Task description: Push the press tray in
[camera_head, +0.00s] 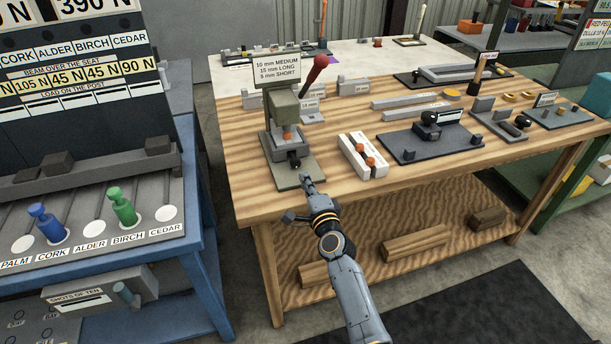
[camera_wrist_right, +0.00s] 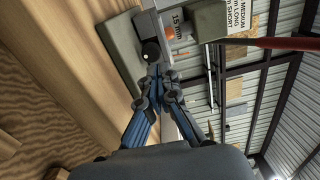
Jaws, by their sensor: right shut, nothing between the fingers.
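The press (camera_head: 281,100) is a grey-green stand with a red-knobbed lever (camera_head: 315,68), at the near left of the wooden bench. Its grey press tray (camera_head: 277,151) sits low in the front, with a black knob (camera_head: 294,156) facing me and an orange piece (camera_head: 287,134) above. My right gripper (camera_head: 306,181) is shut and empty, just in front of the press base's near edge. In the right wrist view, the closed fingertips (camera_wrist_right: 156,72) point at the black knob (camera_wrist_right: 151,50), close to it; I cannot tell whether they touch. My left gripper is out of view.
A blue stand (camera_head: 195,235) with game pieces is at the left. The bench front edge lies below my gripper.

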